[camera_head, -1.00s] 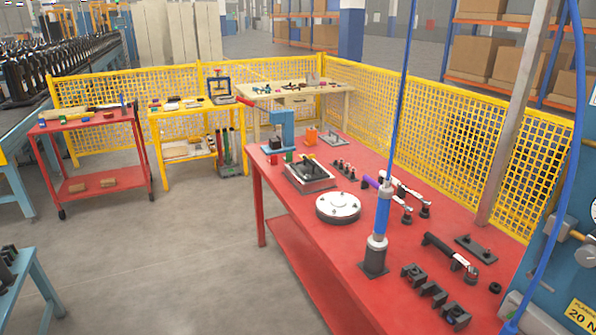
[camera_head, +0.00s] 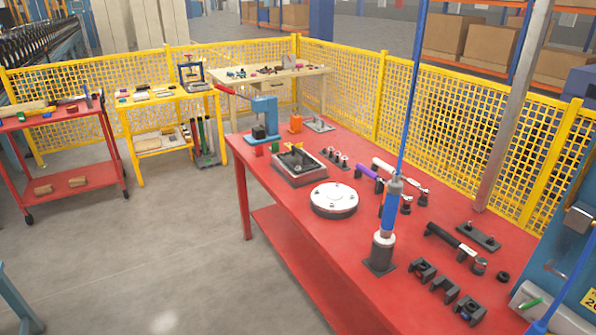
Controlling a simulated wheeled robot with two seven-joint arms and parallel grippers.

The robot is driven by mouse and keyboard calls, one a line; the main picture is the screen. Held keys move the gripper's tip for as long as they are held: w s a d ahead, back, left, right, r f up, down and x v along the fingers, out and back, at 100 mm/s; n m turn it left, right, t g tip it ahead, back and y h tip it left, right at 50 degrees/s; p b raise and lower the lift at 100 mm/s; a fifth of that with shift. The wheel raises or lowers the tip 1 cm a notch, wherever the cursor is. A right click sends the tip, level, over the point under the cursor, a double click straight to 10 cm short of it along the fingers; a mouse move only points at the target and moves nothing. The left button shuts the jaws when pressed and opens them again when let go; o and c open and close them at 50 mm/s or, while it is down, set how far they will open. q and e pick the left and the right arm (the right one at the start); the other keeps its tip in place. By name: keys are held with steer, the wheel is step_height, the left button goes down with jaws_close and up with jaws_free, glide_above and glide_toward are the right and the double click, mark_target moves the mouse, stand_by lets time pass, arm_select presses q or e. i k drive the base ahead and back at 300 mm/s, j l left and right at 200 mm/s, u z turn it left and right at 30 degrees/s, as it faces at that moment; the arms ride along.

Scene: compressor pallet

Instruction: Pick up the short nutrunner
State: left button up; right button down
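Several angled tools lie on the red table. One has a purple grip (camera_head: 368,171), one has a white body (camera_head: 402,179), and one has a black grip and silver head (camera_head: 455,247). A blue and silver tool (camera_head: 389,210) stands upright in a dark holder (camera_head: 381,252), with a blue hose rising from its top. It partly covers the tools behind it. I cannot tell for sure which of these is the short nutrunner. Neither of my grippers is in view.
The red table (camera_head: 310,262) also holds a round silver plate (camera_head: 333,199), a metal tray (camera_head: 299,166), a blue press (camera_head: 263,120) and black blocks (camera_head: 445,288). A yellow mesh fence (camera_head: 435,120) runs behind it. The grey floor (camera_head: 140,260) at left is open.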

mark_target(385, 237)
steer(key=j+z, duration=0.1)
steer(key=z, duration=0.35)
steer(key=i+j+z, duration=0.1)
steer(key=z, duration=0.4)
steer(key=j+z, duration=0.15)
steer(key=z, duration=0.3)
steer(key=j+z, duration=0.15)
steer(key=z, duration=0.3)
steer(key=i, duration=0.05)
